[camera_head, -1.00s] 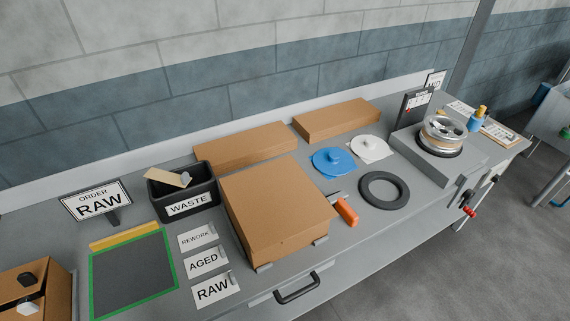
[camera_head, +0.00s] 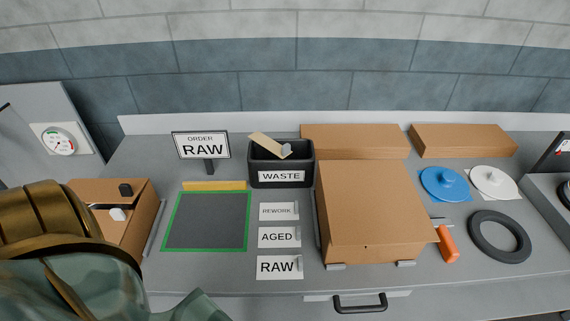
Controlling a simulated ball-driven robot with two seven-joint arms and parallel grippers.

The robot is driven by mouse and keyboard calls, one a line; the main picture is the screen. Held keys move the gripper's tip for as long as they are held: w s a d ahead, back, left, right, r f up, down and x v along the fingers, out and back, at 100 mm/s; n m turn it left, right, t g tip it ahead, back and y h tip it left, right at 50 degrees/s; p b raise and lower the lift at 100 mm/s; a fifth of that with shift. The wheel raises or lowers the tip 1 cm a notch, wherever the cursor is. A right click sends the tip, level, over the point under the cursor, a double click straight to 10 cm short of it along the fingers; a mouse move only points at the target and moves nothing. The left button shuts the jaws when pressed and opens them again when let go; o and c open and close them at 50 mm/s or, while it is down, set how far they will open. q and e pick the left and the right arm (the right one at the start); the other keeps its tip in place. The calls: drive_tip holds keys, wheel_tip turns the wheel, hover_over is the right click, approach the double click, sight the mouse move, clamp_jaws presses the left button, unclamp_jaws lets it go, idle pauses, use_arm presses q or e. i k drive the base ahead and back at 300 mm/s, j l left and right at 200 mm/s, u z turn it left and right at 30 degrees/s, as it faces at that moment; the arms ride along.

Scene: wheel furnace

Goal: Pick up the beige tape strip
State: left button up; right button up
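A beige strip (camera_head: 267,145) lies tilted in the mouth of the black WASTE bin (camera_head: 253,180), with its upper left end sticking out above the back rim. A small grey piece (camera_head: 287,149) sits at its right end; whether it is attached I cannot tell. The strip's lower end is partly hidden in the bin. A brass and camouflage-green part of my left arm (camera_head: 60,260) fills the lower left corner. Neither gripper shows.
A green-edged dark mat (camera_head: 207,221) with a yellow strip (camera_head: 214,185) lies left of the bin. A large cardboard box (camera_head: 375,210) is close on the right. An open carton (camera_head: 117,218) stands left.

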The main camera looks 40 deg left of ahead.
sight(283, 151)
drive_tip(key=u, duration=1.35)
drive_tip(key=l+u, duration=0.25)
drive_tip(key=u, duration=0.15)
drive_tip(key=l+u, duration=0.3)
drive_tip(key=u, duration=0.15)
